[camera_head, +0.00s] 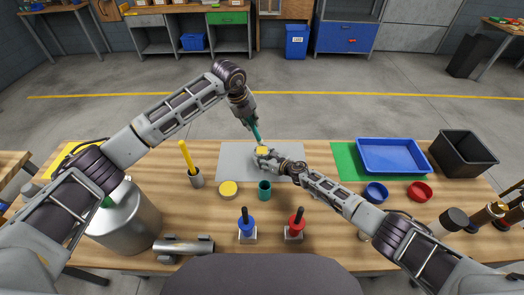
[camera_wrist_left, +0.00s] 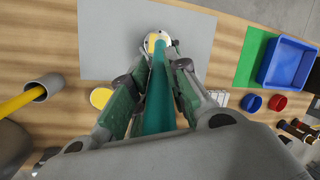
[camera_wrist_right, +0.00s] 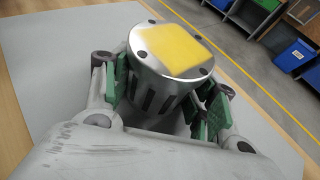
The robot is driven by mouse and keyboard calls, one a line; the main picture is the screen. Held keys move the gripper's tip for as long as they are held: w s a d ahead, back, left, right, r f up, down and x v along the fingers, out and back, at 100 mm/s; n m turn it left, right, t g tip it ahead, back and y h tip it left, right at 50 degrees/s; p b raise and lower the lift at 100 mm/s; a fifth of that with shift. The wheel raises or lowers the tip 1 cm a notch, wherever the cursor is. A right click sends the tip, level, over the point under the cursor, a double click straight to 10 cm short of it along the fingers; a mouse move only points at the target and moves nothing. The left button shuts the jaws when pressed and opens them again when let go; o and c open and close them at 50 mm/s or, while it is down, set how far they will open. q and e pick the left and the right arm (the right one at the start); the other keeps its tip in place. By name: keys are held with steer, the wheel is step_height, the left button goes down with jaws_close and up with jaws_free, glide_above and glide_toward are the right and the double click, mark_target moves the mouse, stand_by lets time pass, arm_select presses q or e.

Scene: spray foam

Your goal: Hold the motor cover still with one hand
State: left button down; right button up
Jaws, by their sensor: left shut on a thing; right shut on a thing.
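The motor cover (camera_wrist_right: 165,60) is a silver cylinder with dark slots and a yellow square on top. It stands on the grey mat (camera_head: 232,170). My right gripper (camera_wrist_right: 160,100) is shut around its side; the cover is also in the head view (camera_head: 262,150). My left gripper (camera_head: 251,117) is shut on a teal rod-shaped tool (camera_wrist_left: 158,90), above the cover. The tool points down toward the yellow top in the left wrist view. It does not show in the right wrist view, and I cannot tell whether its tip touches the cover.
A teal cup (camera_head: 265,190), a yellow disc (camera_head: 228,190), and blue (camera_head: 247,225) and red (camera_head: 295,224) handled tools stand in front. A grey cup with a yellow stick (camera_head: 187,158) is left. A blue tray (camera_head: 393,156) sits right on green. A large metal can (camera_head: 127,220) stands front left.

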steer(key=o, duration=1.3)
steer(key=shift+c, duration=0.2)
steer(key=shift+s+d+r, duration=0.15)
steer(key=shift+d, duration=0.05)
steer(key=shift+s+d+r, duration=0.25)
steer(key=shift+s+d, duration=0.1)
steer(key=shift+d, duration=0.05)
steer(key=shift+v, duration=5.1)
steer(key=shift+s, duration=0.1)
steer(key=shift+d, duration=0.1)
